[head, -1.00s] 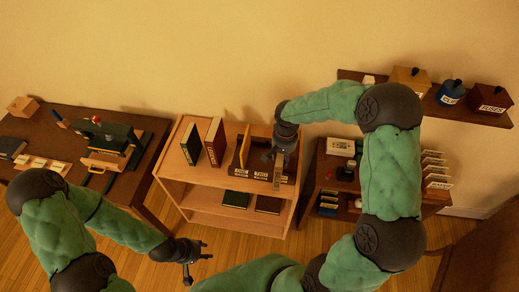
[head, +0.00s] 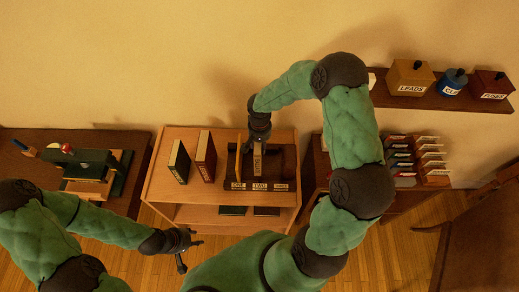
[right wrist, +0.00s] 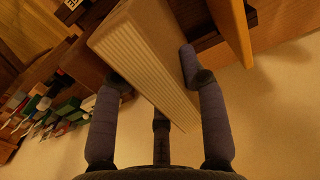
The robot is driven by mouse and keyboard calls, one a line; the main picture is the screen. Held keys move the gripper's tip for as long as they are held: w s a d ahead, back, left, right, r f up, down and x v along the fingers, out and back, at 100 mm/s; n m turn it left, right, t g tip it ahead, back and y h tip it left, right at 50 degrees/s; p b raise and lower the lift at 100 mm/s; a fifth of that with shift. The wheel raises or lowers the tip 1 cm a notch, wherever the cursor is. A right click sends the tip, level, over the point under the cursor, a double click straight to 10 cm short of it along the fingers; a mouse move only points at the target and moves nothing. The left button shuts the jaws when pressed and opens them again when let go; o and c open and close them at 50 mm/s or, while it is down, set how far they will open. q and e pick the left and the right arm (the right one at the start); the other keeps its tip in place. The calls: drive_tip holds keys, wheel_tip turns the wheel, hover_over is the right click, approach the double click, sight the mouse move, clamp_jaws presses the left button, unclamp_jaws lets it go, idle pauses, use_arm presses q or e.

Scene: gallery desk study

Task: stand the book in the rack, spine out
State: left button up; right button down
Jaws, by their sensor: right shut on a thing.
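The rack (head: 288,165) is dark brown, with labelled compartments along its front, on top of a light wooden bookcase. My right gripper (head: 259,140) is above it, shut on a tan book (head: 257,160) held upright. The book's lower end is at the middle compartment, behind the label TWO; whether it touches the rack floor I cannot tell. In the right wrist view the fingers (right wrist: 155,85) straddle the book, whose pale ribbed face (right wrist: 145,60) points at the camera. A thin tan upright panel (head: 238,158) stands left of it. My left gripper (head: 190,252) is open and empty, low at left.
A dark green book (head: 179,162) and a brown-red book (head: 206,157) stand left of the rack on the bookcase (head: 160,185). More books lie on its lower shelf. A desk with a green press (head: 100,170) is at left. A wall shelf holds labelled boxes (head: 410,78) at upper right.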

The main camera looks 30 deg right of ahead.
drive_tip(key=shift+f, duration=1.8)
drive_tip(key=shift+f, duration=0.2)
drive_tip(key=c, duration=0.7)
unclamp_jaws()
drive_tip(key=shift+s, duration=0.1)
drive_tip(key=shift+r, duration=0.1)
wheel_tip(320, 180, up, 12)
drive_tip(key=shift+r, duration=0.1)
